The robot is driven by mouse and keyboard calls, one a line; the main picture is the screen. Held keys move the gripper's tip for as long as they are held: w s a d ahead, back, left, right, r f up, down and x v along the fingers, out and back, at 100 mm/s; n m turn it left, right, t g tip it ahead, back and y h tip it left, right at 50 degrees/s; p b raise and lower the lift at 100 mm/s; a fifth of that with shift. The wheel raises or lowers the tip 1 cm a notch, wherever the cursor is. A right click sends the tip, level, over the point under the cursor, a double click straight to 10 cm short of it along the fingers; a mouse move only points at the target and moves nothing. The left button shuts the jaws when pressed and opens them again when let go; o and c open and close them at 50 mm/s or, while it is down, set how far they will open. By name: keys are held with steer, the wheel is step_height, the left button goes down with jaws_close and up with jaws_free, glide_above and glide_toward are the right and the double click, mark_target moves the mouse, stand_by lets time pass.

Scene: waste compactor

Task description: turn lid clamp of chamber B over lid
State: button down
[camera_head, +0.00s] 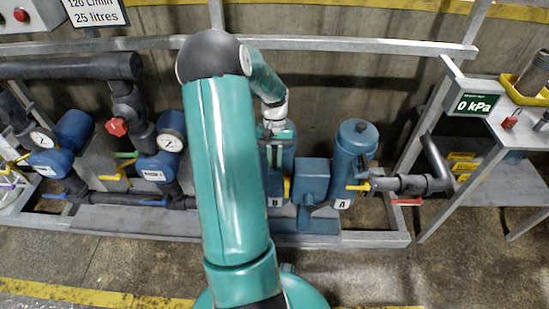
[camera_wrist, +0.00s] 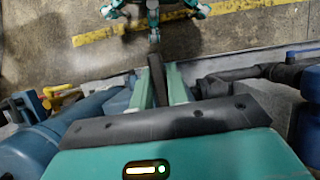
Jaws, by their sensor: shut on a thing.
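Chamber B (camera_head: 285,160) is a blue vessel marked with a B label, partly hidden behind my arm. My gripper (camera_head: 276,152) is at its top, pointing down. In the wrist view, my gripper's two pale green fingers (camera_wrist: 160,88) are closed on a dark narrow bar (camera_wrist: 157,74), which appears to be the lid clamp. The bar points away from the gripper body, toward the floor side of the picture. The lid and the clamp's pivot are hidden by the gripper, so I cannot tell exactly how the clamp lies over the lid.
Chamber A (camera_head: 353,150), with a dark-knobbed lid, stands close on the right. A yellow valve handle (camera_head: 358,187) and a red handle (camera_head: 405,202) are beside it. A grey rail (camera_head: 340,45) runs behind. Blue pumps with gauges (camera_head: 168,142) stand left. The front floor is clear.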

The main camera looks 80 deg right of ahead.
steer(key=c, duration=1.4)
jaws_free()
steer(key=v, duration=1.3)
steer(key=shift+r, duration=0.4)
steer(key=shift+d, duration=0.1)
